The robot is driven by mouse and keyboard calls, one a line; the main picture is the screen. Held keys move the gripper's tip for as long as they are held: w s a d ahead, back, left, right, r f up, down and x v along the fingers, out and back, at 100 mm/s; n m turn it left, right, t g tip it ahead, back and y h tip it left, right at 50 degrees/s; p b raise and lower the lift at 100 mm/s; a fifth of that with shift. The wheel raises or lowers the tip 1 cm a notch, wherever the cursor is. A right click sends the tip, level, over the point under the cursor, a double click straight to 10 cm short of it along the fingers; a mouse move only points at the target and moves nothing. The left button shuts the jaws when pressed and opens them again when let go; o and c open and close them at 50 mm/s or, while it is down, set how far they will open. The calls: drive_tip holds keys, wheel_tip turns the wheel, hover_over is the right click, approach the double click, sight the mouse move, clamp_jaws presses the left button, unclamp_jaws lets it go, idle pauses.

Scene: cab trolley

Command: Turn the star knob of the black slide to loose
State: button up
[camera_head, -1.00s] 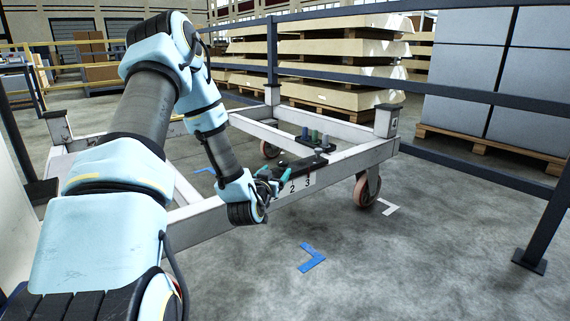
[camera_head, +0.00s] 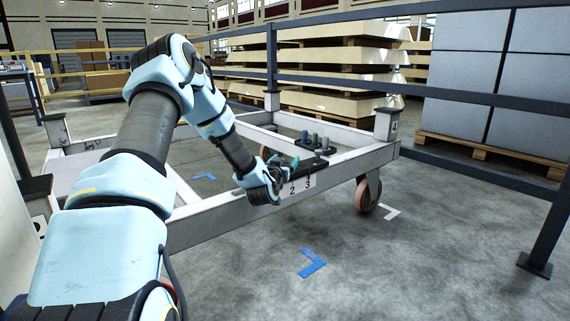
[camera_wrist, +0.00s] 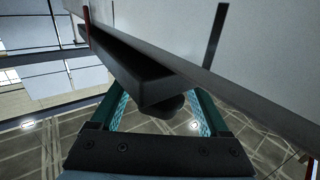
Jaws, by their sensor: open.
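The black slide (camera_head: 314,166) lies on the white beam of the trolley, near the painted numbers 2 and 3. A small knob-like piece (camera_head: 325,144) stands at its far end; its star shape is too small to make out. My gripper (camera_head: 288,168) is at the near end of the slide, with its teal fingers apart. In the wrist view the slide (camera_wrist: 140,68) runs toward my open gripper (camera_wrist: 160,110). A dark rounded piece (camera_wrist: 170,106) shows beyond the slide's end, between the fingers; I cannot tell whether it is the star knob. Nothing is visibly gripped.
The trolley frame (camera_head: 230,208) has corner posts and a caster wheel (camera_head: 367,193). A dark railing (camera_head: 480,97) runs behind the trolley.

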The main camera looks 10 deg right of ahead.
drive_tip(key=shift+c, duration=0.3)
clamp_jaws()
idle(0.4)
